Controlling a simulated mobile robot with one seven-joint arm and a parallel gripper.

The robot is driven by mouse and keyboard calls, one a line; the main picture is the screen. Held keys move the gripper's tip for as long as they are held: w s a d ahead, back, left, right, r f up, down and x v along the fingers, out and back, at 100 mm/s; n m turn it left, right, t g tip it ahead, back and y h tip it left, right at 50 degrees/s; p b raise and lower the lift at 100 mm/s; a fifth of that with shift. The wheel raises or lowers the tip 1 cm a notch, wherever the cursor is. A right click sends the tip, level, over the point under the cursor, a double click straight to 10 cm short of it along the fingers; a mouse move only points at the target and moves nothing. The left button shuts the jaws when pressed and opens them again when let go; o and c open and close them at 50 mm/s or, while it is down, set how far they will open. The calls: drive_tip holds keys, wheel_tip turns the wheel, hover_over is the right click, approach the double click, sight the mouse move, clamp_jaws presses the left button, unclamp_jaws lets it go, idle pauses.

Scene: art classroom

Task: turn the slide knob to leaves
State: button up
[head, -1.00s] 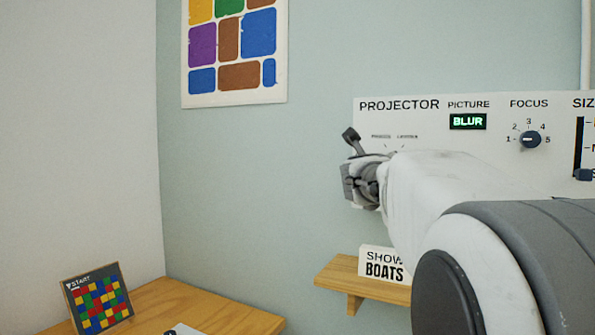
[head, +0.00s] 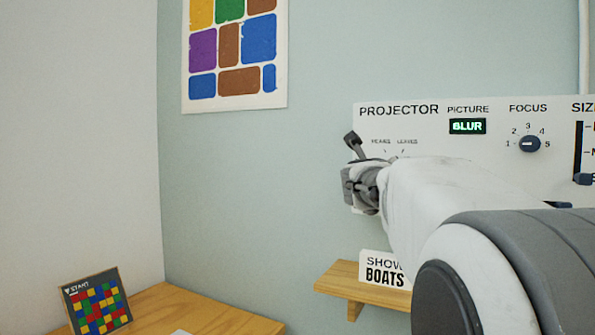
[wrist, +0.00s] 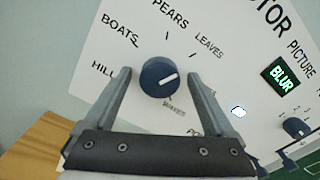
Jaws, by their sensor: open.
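The slide knob (wrist: 160,77) is a round dark blue dial with a white pointer line on the white projector panel (wrist: 225,65). Labels around it in the wrist view include HILL, BOATS, PEARS and LEAVES; lower ones are partly hidden. The pointer line slants right and slightly up, near the LEAVES side; I cannot tell if it lines up exactly with that tick. My gripper (wrist: 156,74) is open, one finger on each side of the knob, with gaps visible. In the head view my gripper (head: 358,168) covers the knob.
A SHOW BOATS card (head: 384,270) stands on a small wooden shelf (head: 345,278) below the panel. The focus knob (head: 529,144) and a BLUR display (head: 467,126) are to the right. A wooden desk (head: 215,318) holds a coloured grid board (head: 95,302).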

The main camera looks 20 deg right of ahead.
drive_tip(key=shift+a, duration=0.1)
drive_tip(key=p+v, duration=0.1)
drive_tip(key=v, duration=1.6)
drive_tip(key=shift+s+p, duration=0.2)
drive_tip(key=shift+p, duration=0.1)
